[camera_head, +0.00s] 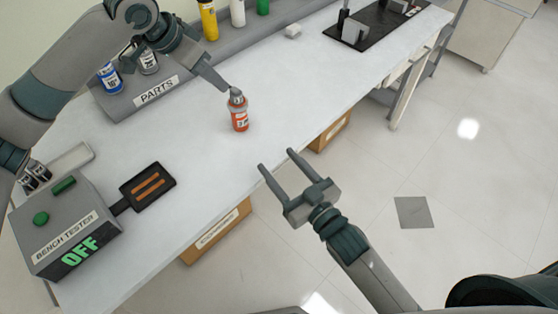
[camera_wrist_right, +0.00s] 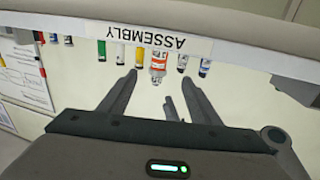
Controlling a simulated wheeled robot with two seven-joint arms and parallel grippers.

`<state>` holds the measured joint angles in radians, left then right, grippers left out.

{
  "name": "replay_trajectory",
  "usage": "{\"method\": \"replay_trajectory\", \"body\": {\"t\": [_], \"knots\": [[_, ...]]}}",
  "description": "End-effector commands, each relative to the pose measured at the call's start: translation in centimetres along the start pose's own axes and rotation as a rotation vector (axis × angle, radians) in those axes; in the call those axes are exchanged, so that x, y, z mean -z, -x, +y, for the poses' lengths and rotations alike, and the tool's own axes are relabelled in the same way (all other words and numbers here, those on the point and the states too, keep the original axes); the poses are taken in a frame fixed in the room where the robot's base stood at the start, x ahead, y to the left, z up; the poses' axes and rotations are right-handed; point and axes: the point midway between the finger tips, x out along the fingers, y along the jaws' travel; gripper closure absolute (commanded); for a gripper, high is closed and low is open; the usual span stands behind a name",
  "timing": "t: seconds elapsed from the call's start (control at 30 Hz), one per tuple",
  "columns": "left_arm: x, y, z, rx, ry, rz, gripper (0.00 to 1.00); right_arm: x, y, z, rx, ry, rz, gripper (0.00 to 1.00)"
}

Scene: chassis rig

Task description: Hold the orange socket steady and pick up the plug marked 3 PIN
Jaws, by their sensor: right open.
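An orange socket (camera_head: 239,118) with a pale label and a grey top stands upright on the white bench. It also shows in the right wrist view (camera_wrist_right: 158,62), beyond the open fingers. My left gripper (camera_head: 224,86) reaches down from the upper left, its tip at the socket's grey top. I cannot tell whether its fingers are closed on it. My right gripper (camera_head: 277,160) is open and empty, in front of the bench edge and apart from the socket. No 3 PIN marking is legible; the socket's label is too small to read.
The PARTS ledge holds blue (camera_head: 110,78), yellow (camera_head: 208,20), white (camera_head: 238,12) and green (camera_head: 263,6) cylinders. A bench tester (camera_head: 65,228) reading OFF and a black tray (camera_head: 148,187) are at left. A black mat (camera_head: 352,39) lies at the far end. The bench around the socket is clear.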

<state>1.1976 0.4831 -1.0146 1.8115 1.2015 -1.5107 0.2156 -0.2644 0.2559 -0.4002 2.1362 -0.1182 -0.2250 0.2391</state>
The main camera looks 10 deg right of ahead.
Motion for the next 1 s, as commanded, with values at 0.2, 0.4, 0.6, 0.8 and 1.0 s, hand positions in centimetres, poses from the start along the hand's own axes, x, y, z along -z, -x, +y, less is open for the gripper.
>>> {"method": "replay_trajectory", "body": {"t": [0.2,0.4,0.6,0.8,1.0], "knots": [[0.0,0.0,0.0,0.0,0.0,0.0,0.69,0.1,-0.7,0.1,-0.001,0.0,0.002,0.43],[0.0,0.0,0.0,0.0,0.0,0.0,0.69,0.1,-2.6,0.1,-0.001,0.0,0.004,0.43],[0.0,0.0,0.0,0.0,0.0,0.0,0.69,0.1,-5.6,0.0,-0.001,0.0,0.002,0.43],[0.0,0.0,0.0,0.0,0.0,0.0,0.69,0.1,-8.9,0.1,-0.001,0.0,0.003,0.43],[0.0,0.0,0.0,0.0,0.0,0.0,0.69,0.1,-12.3,0.0,0.0,0.001,0.002,0.43]]}}
